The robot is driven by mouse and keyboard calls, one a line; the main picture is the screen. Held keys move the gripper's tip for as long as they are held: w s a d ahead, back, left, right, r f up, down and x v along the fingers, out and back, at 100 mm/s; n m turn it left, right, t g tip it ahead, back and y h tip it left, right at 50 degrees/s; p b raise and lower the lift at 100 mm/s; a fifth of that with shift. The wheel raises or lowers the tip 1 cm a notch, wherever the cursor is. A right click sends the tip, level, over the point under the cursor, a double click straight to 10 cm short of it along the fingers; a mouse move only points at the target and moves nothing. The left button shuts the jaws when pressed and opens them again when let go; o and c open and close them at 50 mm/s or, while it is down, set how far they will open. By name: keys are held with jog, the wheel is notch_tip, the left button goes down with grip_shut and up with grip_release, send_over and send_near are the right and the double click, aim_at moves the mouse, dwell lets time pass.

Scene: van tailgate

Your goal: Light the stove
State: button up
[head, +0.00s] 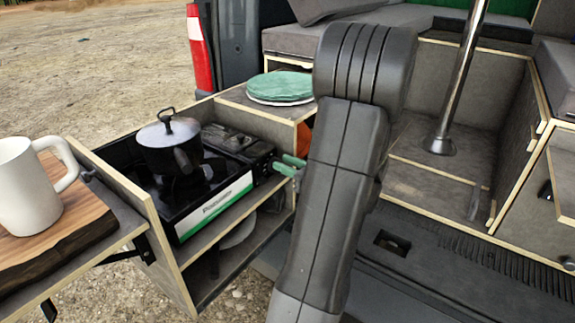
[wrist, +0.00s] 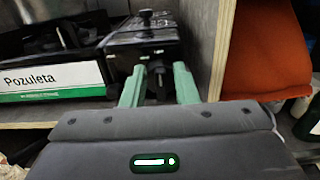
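The camping stove (head: 207,205) sits on the upper shelf of the pull-out unit, black with a white and green front label. It also shows in the wrist view (wrist: 55,80). Its dark control knob (wrist: 158,76) sticks out of the front of the right-hand box section. My gripper (head: 290,163) has pale green fingers and is at the right end of the stove. In the wrist view my gripper (wrist: 159,72) is open, with one finger on each side of the knob and visible gaps beside it. No flame is visible; the pot hides most of the burner.
A lidded black pot (head: 169,145) stands on the burner. A white mug (head: 28,185) stands on a wooden board (head: 60,233) at the left. Green-topped plates (head: 280,87) lie on the counter behind. A wooden side wall (wrist: 218,50) and an orange item (wrist: 260,60) are close right of my gripper.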

aim_at(272, 172)
grip_shut()
jog(key=f+n+b, duration=0.1)
jog(key=n+b, duration=0.5)
jog(key=s+n+b, duration=0.1)
jog(key=n+b, duration=0.5)
jog(key=b, duration=0.1)
jog(key=a+f+n+b, duration=0.1)
jog(key=n+b, duration=0.5)
jog(key=b, duration=0.1)
jog(key=shift+s+f, duration=0.3)
jog(key=n+b, duration=0.2)
jog(key=n, duration=0.1)
jog(key=shift+w+f+n+b, duration=0.15)
jog(key=shift+n+b, duration=0.15)
jog(key=shift+n, duration=1.2)
